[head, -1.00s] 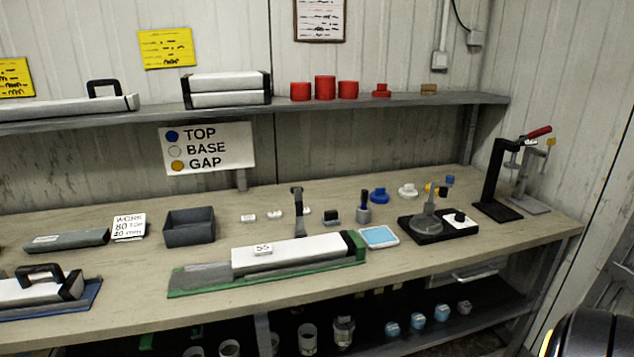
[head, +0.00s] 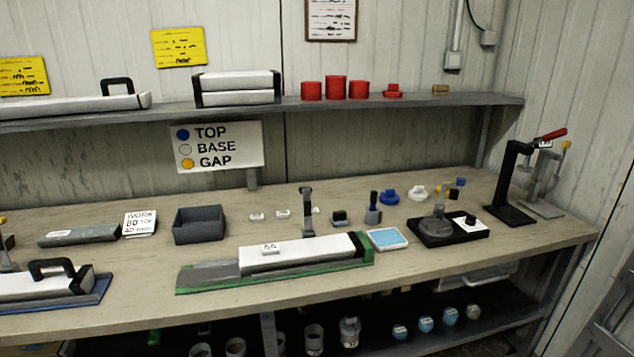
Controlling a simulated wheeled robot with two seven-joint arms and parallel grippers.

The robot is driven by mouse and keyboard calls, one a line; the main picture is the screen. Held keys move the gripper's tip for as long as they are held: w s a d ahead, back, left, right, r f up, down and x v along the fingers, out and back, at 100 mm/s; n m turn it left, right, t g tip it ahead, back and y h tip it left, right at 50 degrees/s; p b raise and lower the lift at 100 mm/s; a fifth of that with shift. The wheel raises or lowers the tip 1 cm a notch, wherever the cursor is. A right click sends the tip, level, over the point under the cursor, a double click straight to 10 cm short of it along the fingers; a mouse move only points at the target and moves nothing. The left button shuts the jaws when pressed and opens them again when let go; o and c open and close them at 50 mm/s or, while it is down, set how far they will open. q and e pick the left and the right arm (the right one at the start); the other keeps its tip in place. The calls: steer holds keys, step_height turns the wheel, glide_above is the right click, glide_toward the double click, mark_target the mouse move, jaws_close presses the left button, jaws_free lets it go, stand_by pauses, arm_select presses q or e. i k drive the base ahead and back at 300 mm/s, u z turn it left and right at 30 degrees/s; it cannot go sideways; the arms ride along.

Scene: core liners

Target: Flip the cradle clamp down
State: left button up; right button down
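A white core liner (head: 290,255) with a small numbered tag (head: 270,249) lies in a long grey cradle on a green base (head: 205,291) near the front edge of the bench. A dark upright piece, which looks like the cradle clamp (head: 307,208), stands at the cradle's back side with a short head at its top. It points up, clear of the liner. Neither of my grippers is in view.
A grey bin (head: 200,226), a light blue pad (head: 388,238) and a black fixture (head: 432,233) stand around the cradle. Another liner (head: 45,285) on a blue base is at left. A red-handled press (head: 512,185) stands at right. Bare bench (head: 130,305) shows in front.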

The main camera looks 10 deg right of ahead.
mark_target(306, 192)
steer(key=i, duration=0.9)
